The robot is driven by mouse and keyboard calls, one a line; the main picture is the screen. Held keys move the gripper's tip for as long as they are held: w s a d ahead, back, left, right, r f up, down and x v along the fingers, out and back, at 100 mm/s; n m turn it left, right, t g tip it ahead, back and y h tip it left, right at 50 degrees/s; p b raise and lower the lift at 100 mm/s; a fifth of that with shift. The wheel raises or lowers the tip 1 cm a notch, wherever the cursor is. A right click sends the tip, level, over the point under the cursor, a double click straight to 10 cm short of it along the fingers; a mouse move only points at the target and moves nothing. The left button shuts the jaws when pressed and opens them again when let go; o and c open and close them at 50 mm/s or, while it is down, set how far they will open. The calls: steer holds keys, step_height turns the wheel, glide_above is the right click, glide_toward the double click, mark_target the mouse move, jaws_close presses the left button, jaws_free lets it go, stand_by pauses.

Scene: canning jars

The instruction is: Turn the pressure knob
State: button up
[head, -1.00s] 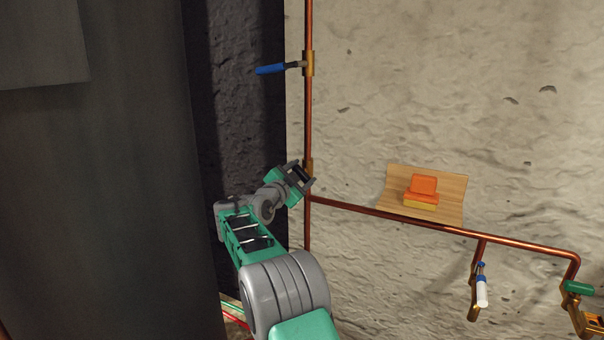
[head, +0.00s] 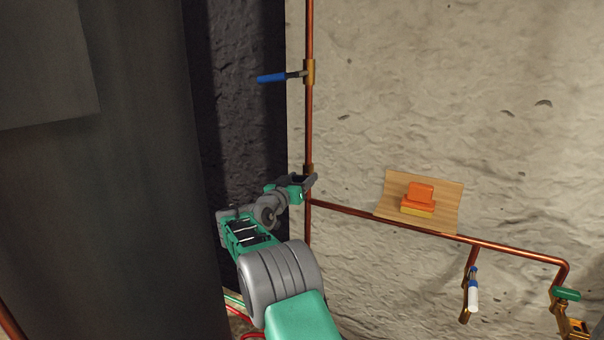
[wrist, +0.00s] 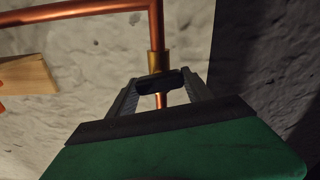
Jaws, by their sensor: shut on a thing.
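My gripper (head: 308,183) is at the vertical copper pipe, just below a brass fitting (head: 309,168) in the head view. In the wrist view its two grey fingers stand on either side of a dark, rounded knob (wrist: 160,82) in front of the brass fitting (wrist: 159,64). The gripper is shut on this dark knob, which looks like the pressure knob. In the head view the knob is hidden by the fingers. Any markings on the knob are too dark to read.
A blue-handled valve (head: 272,78) sits higher on the pipe. A wooden board (head: 450,205) with an orange block (head: 419,193) is to the right. A white-and-blue handle (head: 473,290) and a green handle (head: 566,294) are lower right. A dark grey panel (head: 95,180) fills the left.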

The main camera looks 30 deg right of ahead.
steer(key=shift+w+a+r+n+p, duration=0.1)
steer(key=shift+n+p, duration=0.25)
steer(key=shift+n, duration=0.25)
steer(key=shift+r+n+p, duration=0.1)
steer(key=shift+n+p, duration=0.25)
steer(key=shift+n, duration=0.25)
steer(key=shift+f, duration=0.1)
steer(key=o, duration=1.1)
steer(key=shift+o, duration=1.3)
steer(key=shift+f, duration=0.1)
steer(key=p+v, duration=0.1)
steer(key=v, duration=0.6)
steer(key=shift+s+a, duration=0.25)
steer(key=shift+a, duration=0.05)
